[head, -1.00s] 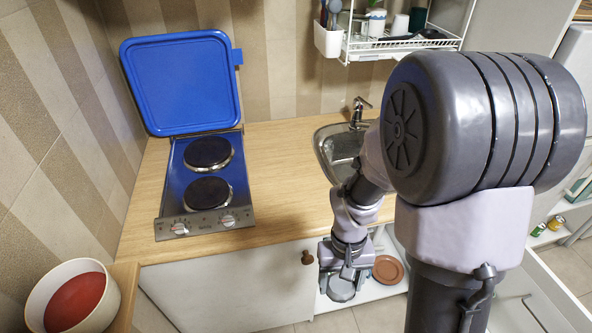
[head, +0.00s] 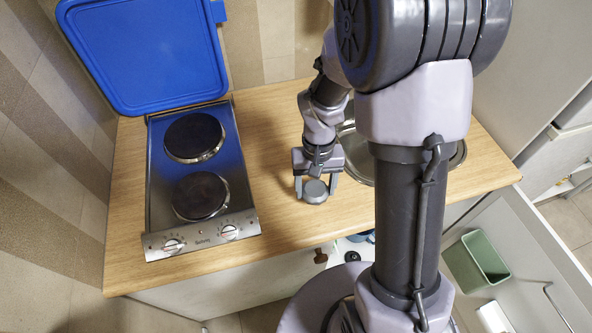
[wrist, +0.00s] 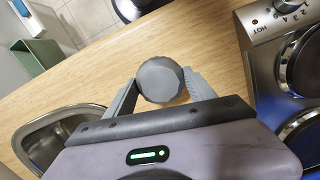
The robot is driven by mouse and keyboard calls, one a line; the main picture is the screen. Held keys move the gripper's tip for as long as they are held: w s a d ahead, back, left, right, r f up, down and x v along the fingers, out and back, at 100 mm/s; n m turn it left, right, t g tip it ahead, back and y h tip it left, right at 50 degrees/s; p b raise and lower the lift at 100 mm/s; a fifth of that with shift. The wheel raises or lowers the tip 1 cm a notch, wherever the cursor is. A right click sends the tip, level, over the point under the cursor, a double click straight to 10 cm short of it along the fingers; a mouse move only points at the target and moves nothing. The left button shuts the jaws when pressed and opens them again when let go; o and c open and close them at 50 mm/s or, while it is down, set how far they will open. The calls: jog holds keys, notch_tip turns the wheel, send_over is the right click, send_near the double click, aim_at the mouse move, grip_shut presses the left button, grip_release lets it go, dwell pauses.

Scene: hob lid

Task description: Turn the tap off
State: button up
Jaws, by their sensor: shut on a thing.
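The tap is not visible in either view now. Part of the steel sink (head: 357,160) shows behind my arm on the wooden worktop, and it also shows in the wrist view (wrist: 60,130) at the lower left. My gripper (head: 316,188) is shut on a grey round faceted thing (wrist: 160,80), held between its two fingers. In the head view the gripper is over the worktop, between the hob and the sink. Whether the grey thing touches the worktop I cannot tell.
Bare worktop (head: 265,125) lies between hob and sink. A green bin (head: 485,255) stands at the right.

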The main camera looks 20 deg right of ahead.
jog(key=w, duration=0.2)
jog(key=w+a, duration=0.1)
jog(key=w, duration=0.2)
jog(key=w+a+f, duration=0.1)
jog(key=w, duration=0.1)
jog(key=shift+w+a+b, duration=0.1)
jog(key=shift+w+b, duration=0.15)
jog(key=shift+b, duration=0.05)
jog(key=f, duration=0.1)
jog(key=f+b, duration=0.1)
jog(key=f, duration=0.1)
jog(key=shift+w+f+b, duration=0.3)
jog(key=shift+f+b, duration=0.05)
jog(key=shift+r, duration=0.15)
jog(key=o, duration=1.5)
jog(key=shift+c, duration=0.2)
